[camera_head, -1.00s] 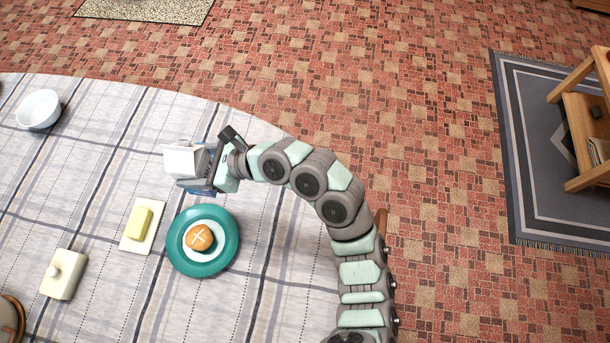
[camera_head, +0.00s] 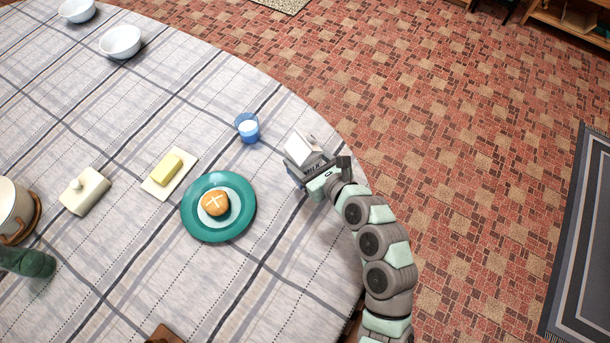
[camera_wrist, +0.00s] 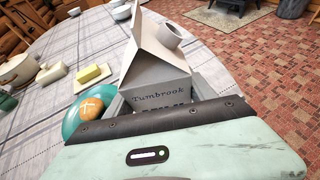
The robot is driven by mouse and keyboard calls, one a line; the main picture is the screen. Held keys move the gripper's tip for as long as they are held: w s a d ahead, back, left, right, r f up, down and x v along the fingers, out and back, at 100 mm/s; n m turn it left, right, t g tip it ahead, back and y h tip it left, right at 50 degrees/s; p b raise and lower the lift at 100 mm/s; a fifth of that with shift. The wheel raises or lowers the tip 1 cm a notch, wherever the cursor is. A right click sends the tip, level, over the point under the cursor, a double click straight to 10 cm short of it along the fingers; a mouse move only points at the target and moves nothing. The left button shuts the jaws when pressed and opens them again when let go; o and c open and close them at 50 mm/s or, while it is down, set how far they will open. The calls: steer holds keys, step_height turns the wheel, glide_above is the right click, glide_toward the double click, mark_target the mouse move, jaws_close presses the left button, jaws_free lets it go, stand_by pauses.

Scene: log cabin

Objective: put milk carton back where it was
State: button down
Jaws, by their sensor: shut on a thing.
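The milk carton (camera_head: 303,147) is white and grey with a gabled top and a round cap. My gripper (camera_head: 305,170) is shut on it near the table's right edge in the head view. In the wrist view the carton (camera_wrist: 158,72) stands upright between the fingers, with "Tumbrook" printed on its front; its lower part is hidden by my gripper. I cannot tell whether its base touches the cloth. A blue glass (camera_head: 248,128) with white contents stands to the left of the carton.
A teal plate (camera_head: 190,219) with a scored bun (camera_head: 215,204) lies left of my gripper. Butter (camera_head: 167,168) on a board, a lidded butter dish (camera_head: 85,191), a pot (camera_head: 10,208) and white bowls (camera_head: 120,42) are farther left. Cloth between the glass and the bowls is clear.

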step_height(320, 180, down, 8)
steer(key=b, duration=0.2)
steer(key=shift+f+b, duration=0.2)
steer(key=shift+b, duration=0.15)
steer(key=shift+r, duration=0.1)
steer(key=shift+c, duration=1.6)
jaws_free()
steer(key=shift+f, duration=0.2)
steer(key=shift+r, duration=0.15)
steer(key=p+v, duration=0.3)
steer(key=v, duration=0.9)
